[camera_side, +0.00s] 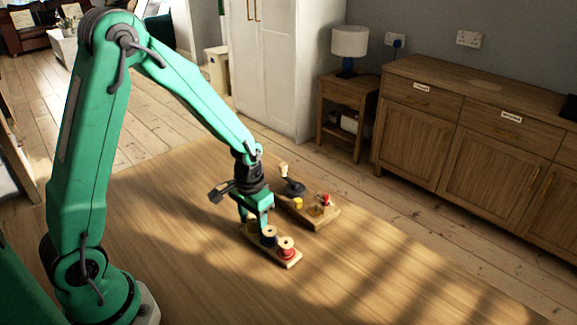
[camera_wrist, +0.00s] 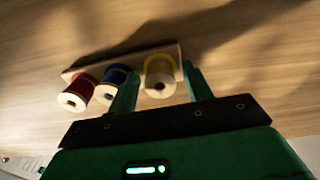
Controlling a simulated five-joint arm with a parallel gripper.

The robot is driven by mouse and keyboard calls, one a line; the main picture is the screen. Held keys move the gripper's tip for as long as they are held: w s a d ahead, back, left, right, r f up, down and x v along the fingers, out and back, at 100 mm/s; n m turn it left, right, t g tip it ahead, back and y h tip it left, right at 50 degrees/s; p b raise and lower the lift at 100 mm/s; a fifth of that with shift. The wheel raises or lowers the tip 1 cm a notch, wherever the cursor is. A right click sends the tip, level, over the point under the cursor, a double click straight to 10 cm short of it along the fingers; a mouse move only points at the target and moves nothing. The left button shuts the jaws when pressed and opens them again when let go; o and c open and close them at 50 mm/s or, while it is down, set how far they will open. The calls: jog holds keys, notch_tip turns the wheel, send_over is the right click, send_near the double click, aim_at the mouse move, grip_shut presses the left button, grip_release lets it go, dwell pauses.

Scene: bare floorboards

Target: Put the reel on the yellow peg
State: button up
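Three wooden reels stand in a row on a narrow wooden holder (camera_side: 277,254): one with red thread (camera_side: 287,249), one with dark blue (camera_side: 268,237) and one with yellow. In the wrist view the yellow reel (camera_wrist: 158,75) lies between the two fingers of my gripper (camera_wrist: 161,72), with a small gap on each side. In the side view my gripper (camera_side: 254,213) is low over that end of the holder and partly hides the yellow reel. My gripper is open. A small yellow piece (camera_side: 298,203), seemingly the yellow peg, stands on a second wooden board (camera_side: 322,220) behind.
A cabinet (camera_side: 440,130) stands far behind.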

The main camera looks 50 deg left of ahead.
dwell(0.3)
jog(key=shift+r, duration=3.5)
jog(key=shift+r, duration=0.15)
jog(key=s+d+r+t, duration=0.1)
jog(key=s+r+t, duration=0.4)
jog(key=s+r, duration=0.9)
jog(key=shift+s+d+r+m+t, duration=0.15)
jog(key=shift+d+r+m+t, duration=0.2)
jog(key=shift+r, duration=0.4)
